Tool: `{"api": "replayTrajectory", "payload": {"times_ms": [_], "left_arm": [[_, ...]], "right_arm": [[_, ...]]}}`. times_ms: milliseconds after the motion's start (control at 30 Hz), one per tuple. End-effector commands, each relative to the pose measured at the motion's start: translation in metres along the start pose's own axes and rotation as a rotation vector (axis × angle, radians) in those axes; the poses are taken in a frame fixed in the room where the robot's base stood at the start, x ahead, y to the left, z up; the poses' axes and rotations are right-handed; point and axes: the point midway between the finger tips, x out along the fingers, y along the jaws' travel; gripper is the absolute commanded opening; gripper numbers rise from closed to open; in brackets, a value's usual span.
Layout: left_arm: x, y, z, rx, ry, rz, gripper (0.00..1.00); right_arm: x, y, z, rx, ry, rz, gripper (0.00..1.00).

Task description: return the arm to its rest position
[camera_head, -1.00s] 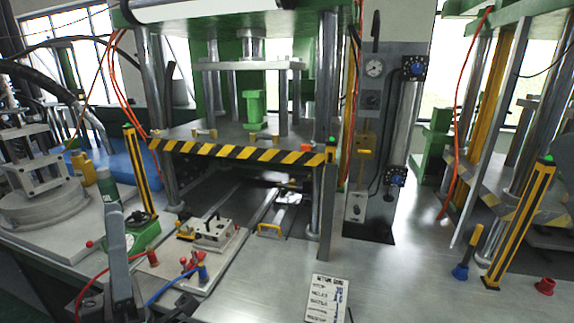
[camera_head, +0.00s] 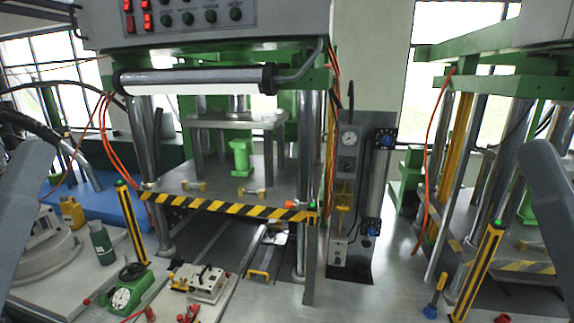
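Two grey arm links of mine show at the far left and far right edges of the head view. Neither gripper is in the picture, so I cannot see their fingers or whether they hold anything. The wax injection press (camera_head: 225,212) stands in the middle with a black and yellow striped front edge. A mould block with a black handle (camera_head: 207,284) sits on the bench in front of it at the lower left.
A green bottle (camera_head: 101,243) and a green-based dial gauge (camera_head: 124,297) stand on the left of the bench. A blue-handled tool (camera_head: 433,300) and a red cup (camera_head: 502,318) are at the right front.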

Motion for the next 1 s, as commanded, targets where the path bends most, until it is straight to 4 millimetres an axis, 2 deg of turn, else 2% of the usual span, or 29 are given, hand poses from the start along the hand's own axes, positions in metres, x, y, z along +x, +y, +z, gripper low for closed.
{"api": "replayTrajectory", "payload": {"times_ms": [33, 100, 300, 400, 533, 1000], "left_arm": [[0.040, 0.000, -0.037, 0.000, 0.000, 0.000, 0.41], [0.066, 0.000, -0.061, -0.001, 0.000, 0.000, 0.41], [0.135, -0.001, -0.124, -0.001, 0.000, 0.000, 0.41], [0.155, -0.001, -0.143, -0.001, -0.001, 0.000, 0.41], [0.166, -0.001, -0.152, -0.001, -0.001, 0.000, 0.41], [0.163, -0.001, -0.150, -0.001, 0.000, 0.000, 0.41]], "right_arm": [[0.040, 0.000, -0.037, 0.000, 0.000, 0.000, 0.50], [0.066, 0.000, -0.061, 0.000, 0.001, 0.000, 0.50], [0.135, 0.001, -0.124, 0.000, 0.001, 0.000, 0.50], [0.155, 0.001, -0.143, 0.000, 0.000, 0.000, 0.50], [0.166, 0.001, -0.153, 0.000, 0.000, 0.000, 0.50], [0.163, 0.001, -0.150, 0.000, 0.000, 0.000, 0.50]]}}
